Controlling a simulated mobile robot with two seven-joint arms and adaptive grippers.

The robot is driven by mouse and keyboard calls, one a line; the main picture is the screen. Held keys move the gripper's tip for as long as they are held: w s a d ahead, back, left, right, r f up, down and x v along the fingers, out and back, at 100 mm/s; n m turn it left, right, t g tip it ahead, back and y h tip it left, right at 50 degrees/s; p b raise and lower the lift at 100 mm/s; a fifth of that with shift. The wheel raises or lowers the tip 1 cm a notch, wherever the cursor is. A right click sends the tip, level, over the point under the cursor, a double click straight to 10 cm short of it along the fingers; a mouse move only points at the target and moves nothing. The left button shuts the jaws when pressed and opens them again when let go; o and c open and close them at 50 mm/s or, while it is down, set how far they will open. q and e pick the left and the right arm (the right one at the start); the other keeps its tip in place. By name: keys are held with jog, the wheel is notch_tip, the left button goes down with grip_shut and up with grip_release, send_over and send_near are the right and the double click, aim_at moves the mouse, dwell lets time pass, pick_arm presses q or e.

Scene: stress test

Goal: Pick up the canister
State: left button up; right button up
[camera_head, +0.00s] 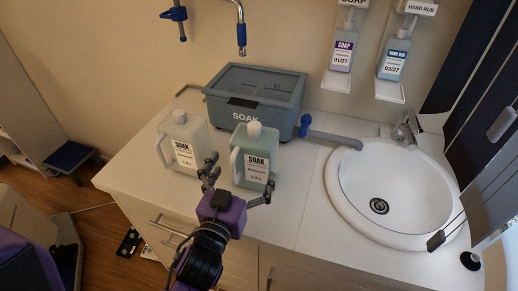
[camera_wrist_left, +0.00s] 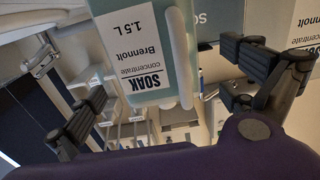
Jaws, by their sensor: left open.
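Two labelled canisters stand upright on the counter. The greenish SOAK canister (camera_head: 254,150) with a pale cap is on the right, and a whiter canister (camera_head: 185,140) is to its left. My left gripper (camera_head: 238,180) is open in front of the greenish canister, its fingers spread to either side of the canister's lower front. In the left wrist view, upside down, a SOAK canister (camera_wrist_left: 148,50) stands between the open fingers (camera_wrist_left: 170,95), with gaps on both sides and no visible grip. My right gripper is not seen.
A grey SOAK tub (camera_head: 255,90) with a blue tap stands behind the canisters. A white sink (camera_head: 395,195) with a faucet (camera_head: 405,128) is at the right. Soap (camera_head: 343,50) and hand rub (camera_head: 394,60) dispensers hang above. Counter between canisters and sink is clear.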

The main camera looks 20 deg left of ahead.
aim_at(255, 148)
pick_arm(q)
jog(key=shift+w, duration=0.3)
jog(key=shift+w+d+r, duration=0.1)
jog(key=shift+w+r, duration=0.05)
jog(key=shift+w, duration=0.2)
jog(key=shift+w+r+p, duration=0.1)
jog(key=shift+w+p, duration=0.25)
jog(key=shift+w, duration=0.45)
jog(key=w, duration=0.3)
jog(key=shift+w+d+p, duration=0.2)
jog(key=shift+w+p, duration=0.15)
jog(key=shift+p, duration=0.05)
jog(key=shift+w, duration=0.35)
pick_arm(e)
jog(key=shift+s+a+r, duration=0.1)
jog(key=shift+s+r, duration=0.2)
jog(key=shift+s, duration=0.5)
pick_arm(q)
jog(key=shift+c, duration=1.4)
jog(key=c, duration=1.6)
jog(key=shift+w+r, duration=0.1)
jog(key=shift+r, duration=0.1)
jog(key=shift+c, duration=0.3)
